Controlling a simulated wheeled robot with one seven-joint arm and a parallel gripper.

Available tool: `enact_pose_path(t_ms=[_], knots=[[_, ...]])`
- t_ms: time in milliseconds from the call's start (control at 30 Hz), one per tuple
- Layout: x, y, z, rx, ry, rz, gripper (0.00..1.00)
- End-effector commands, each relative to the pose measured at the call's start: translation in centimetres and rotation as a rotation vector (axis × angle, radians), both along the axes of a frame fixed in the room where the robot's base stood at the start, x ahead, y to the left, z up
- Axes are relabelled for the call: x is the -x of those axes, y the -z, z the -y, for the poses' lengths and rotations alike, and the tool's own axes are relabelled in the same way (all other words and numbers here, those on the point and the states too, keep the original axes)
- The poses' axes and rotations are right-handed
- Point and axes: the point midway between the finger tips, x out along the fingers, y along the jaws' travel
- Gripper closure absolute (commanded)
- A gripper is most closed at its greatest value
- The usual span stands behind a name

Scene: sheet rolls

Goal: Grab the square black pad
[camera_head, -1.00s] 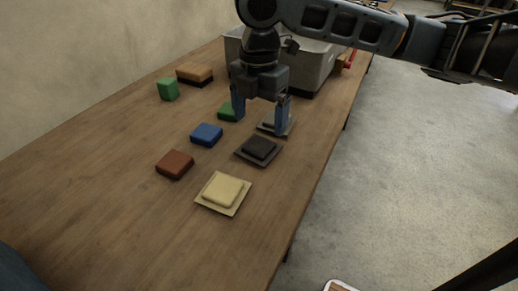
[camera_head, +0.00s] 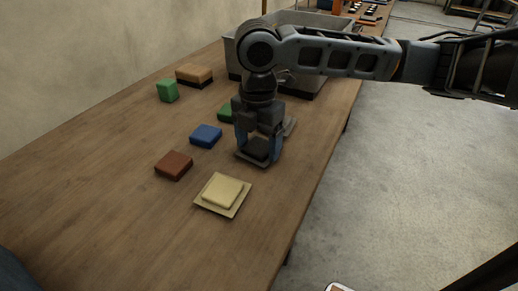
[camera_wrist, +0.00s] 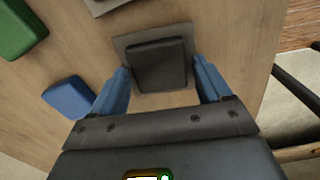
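The square black pad (camera_wrist: 160,65) lies on a thin grey square sheet (camera_wrist: 128,42) on the wooden table. In the head view the black pad (camera_head: 257,150) is partly hidden by my gripper. My gripper (camera_head: 259,150) is low over it, pointing down. In the wrist view my gripper (camera_wrist: 163,78) is open, with one blue finger on each side of the pad's near part and gaps between fingers and pad. I cannot tell how far the fingertips are above the sheet.
A yellow pad on a sheet (camera_head: 222,191), a red-brown block (camera_head: 174,165), a blue block (camera_head: 206,136) and green blocks (camera_head: 167,90) lie nearby. Another grey sheet (camera_head: 290,126) is just behind. A grey bin (camera_head: 312,88) stands at the back. The table's right edge is close.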

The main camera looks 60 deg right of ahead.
Motion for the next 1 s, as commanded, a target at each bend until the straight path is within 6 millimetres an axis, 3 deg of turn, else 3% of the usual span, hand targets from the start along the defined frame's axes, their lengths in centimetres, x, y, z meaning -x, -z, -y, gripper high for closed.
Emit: enact_pose_path(t_ms=[67,467,767,1000], knots=[[0.0,0.0,0.0,0.000,0.000,0.000,0.30],[0.0,0.0,0.0,0.000,0.000,0.000,0.69],[0.0,-0.2,0.0,0.000,0.000,0.001,0.69],[0.0,-2.3,0.0,0.000,-0.001,0.002,0.69]])
